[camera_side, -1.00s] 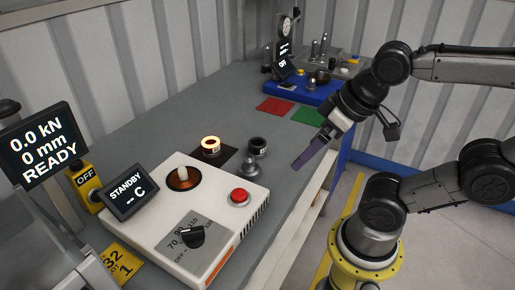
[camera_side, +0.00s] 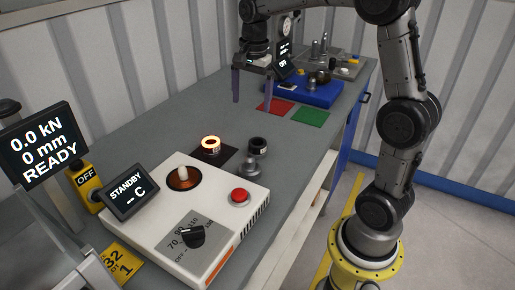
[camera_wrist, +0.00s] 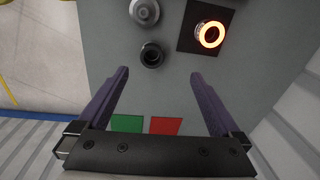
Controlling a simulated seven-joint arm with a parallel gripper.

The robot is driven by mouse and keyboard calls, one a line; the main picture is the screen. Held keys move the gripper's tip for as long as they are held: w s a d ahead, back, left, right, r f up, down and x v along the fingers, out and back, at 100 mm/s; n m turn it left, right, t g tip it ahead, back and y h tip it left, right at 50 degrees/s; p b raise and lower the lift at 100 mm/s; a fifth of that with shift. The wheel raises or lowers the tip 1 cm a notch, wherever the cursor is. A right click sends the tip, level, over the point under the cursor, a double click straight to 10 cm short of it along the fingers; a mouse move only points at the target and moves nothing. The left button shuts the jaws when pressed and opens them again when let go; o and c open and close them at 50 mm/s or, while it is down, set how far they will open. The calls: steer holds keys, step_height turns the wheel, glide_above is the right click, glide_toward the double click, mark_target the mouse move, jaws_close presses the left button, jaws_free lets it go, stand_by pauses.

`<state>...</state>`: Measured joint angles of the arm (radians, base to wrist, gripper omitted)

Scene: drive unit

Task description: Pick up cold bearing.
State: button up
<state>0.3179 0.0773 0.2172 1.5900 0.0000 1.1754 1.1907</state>
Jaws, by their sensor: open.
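The cold bearing (camera_side: 258,146) is a dark ring on the grey bench, behind the white heater box; it also shows in the wrist view (camera_wrist: 151,55). A second bearing (camera_side: 211,143) glows orange on a dark square mat; it is at the upper right of the wrist view (camera_wrist: 210,34). My gripper (camera_side: 252,102) points down over the bench, beyond both bearings, with its two purple fingers apart and nothing between them. In the wrist view the fingertips (camera_wrist: 160,73) spread to either side of the cold bearing's line, and the bearing lies just past them.
A grey metal part (camera_side: 250,168) stands close beside the cold bearing. The white heater box (camera_side: 215,210) with a red button is in front. Red (camera_side: 274,107) and green (camera_side: 311,116) mats and a blue tray (camera_side: 315,92) lie farther back. The bench's left middle is clear.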

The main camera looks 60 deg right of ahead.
steer(key=g, duration=0.1)
glide_above(258, 148)
steer(key=w+d, duration=0.2)
step_height(258, 148, down, 4)
steer(key=shift+m, duration=0.3)
step_height(258, 148, down, 8)
steer(key=shift+s+r, duration=0.1)
steer(key=shift+s+d+f, duration=0.1)
steer(key=shift+f, duration=1.35)
steer(key=shift+s+d+f, duration=0.1)
steer(key=shift+f, duration=1.3)
steer(key=shift+c, duration=0.3)
steer(key=shift+w+r, duration=0.1)
jaws_close()
